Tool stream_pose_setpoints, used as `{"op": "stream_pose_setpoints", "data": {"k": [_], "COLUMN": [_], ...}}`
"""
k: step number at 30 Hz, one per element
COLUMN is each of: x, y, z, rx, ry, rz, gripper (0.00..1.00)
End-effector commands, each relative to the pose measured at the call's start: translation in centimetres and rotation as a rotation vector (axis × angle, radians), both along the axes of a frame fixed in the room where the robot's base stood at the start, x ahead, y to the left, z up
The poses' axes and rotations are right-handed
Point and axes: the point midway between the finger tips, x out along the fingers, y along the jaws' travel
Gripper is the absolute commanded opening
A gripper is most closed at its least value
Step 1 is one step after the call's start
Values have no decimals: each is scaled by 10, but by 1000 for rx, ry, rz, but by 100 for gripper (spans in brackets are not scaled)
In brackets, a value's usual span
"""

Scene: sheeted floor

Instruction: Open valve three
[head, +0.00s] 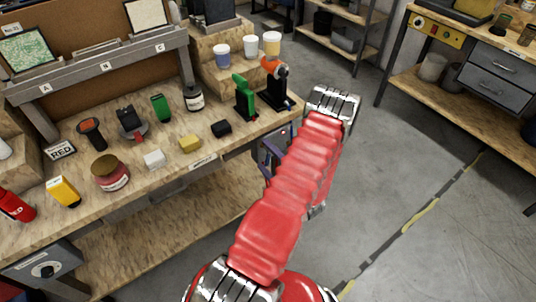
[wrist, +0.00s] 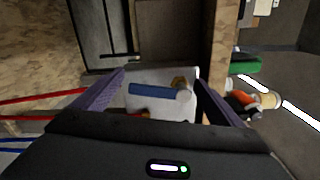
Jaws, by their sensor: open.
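A light grey panel (wrist: 178,76) with a blue lever handle (wrist: 155,92) shows between my fingers in the wrist view. My gripper (wrist: 160,78) is open, with one purple finger on each side of the panel area. I cannot tell whether either finger touches the lever. In the head view my gripper (head: 269,163) is mostly hidden behind my red arm, near the bench's right end. A grey panel (head: 274,143) partly shows there.
Red pipes (wrist: 45,99) and blue pipes (wrist: 18,140) run at the left of the wrist view. A cordless drill (head: 273,85) and a green tool (head: 243,97) stand on the bench top (head: 218,152) above my gripper. Open floor (head: 400,190) lies to the right.

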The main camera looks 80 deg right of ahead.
Motion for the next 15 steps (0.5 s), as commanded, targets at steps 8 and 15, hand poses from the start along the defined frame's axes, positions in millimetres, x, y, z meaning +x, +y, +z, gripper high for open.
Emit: {"op": "stream_pose_setpoints", "data": {"k": [8, 15], "x": [-8, -30], "y": [6, 26], "z": [0, 0], "rx": [0, -1], "ry": [0, -1], "rz": [-3, -6], "gripper": [91, 91]}}
